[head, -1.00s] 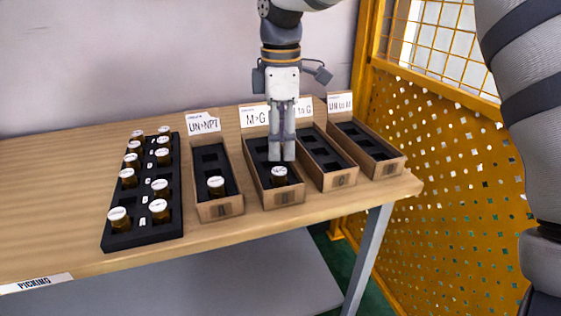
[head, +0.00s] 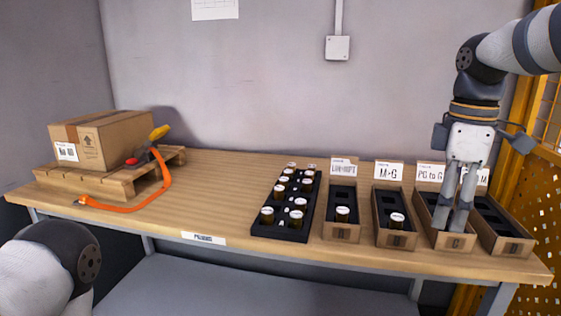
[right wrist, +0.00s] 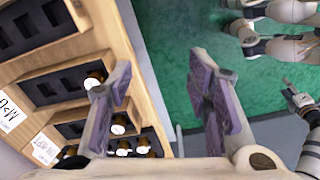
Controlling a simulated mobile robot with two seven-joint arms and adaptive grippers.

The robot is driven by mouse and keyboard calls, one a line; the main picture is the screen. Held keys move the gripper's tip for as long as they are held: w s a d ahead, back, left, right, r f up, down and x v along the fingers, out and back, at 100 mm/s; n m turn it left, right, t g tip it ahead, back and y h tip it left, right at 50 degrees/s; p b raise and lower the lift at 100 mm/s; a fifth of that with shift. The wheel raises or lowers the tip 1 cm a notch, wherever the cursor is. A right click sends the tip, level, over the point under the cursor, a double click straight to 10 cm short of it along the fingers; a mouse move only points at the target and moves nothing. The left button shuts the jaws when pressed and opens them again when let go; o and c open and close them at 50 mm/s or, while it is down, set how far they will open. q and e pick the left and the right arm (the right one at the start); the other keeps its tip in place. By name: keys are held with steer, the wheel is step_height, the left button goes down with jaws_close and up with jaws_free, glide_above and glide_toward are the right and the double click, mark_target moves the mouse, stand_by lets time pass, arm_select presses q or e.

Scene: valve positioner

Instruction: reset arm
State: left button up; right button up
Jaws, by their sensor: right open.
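My right gripper (head: 451,222) points down in the head view, in front of the third box, marked PG to G (head: 452,243). In the right wrist view its fingers (right wrist: 162,85) are spread with nothing between them, beside the table edge above the green floor. Another bottle (head: 342,214) stands in the UN>NPT box (head: 341,233).
A black rack (head: 282,236) holds several bottles left of the boxes. A fourth box (head: 512,246) stands at the right end. A carton (head: 105,140) on a small pallet (head: 95,185) and an orange strap (head: 125,208) are at left. The middle-left tabletop (head: 215,190) is clear.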

steer(key=s+a+f+m+g, duration=0.1)
steer(key=a+f+m, duration=0.25)
steer(key=f, duration=1.55)
steer(key=s+a+f+m+y, duration=0.1)
steer(key=s+a+f+m, duration=0.15)
steer(key=s+f, duration=0.75)
arm_select(q)
steer(key=shift+w, duration=0.45)
arm_select(e)
steer(key=s+f+m, duration=0.3)
steer(key=s+f, duration=0.2)
steer(key=s, duration=0.7)
steer(key=s+f+m+h, duration=0.1)
steer(key=s+f+m, duration=0.2)
steer(key=s, duration=0.9)
step_height(320, 180, down, 3)
steer(key=shift+d+r+m+g, duration=0.1)
steer(key=shift+d+m+g, duration=0.2)
steer(key=shift+d, duration=0.05)
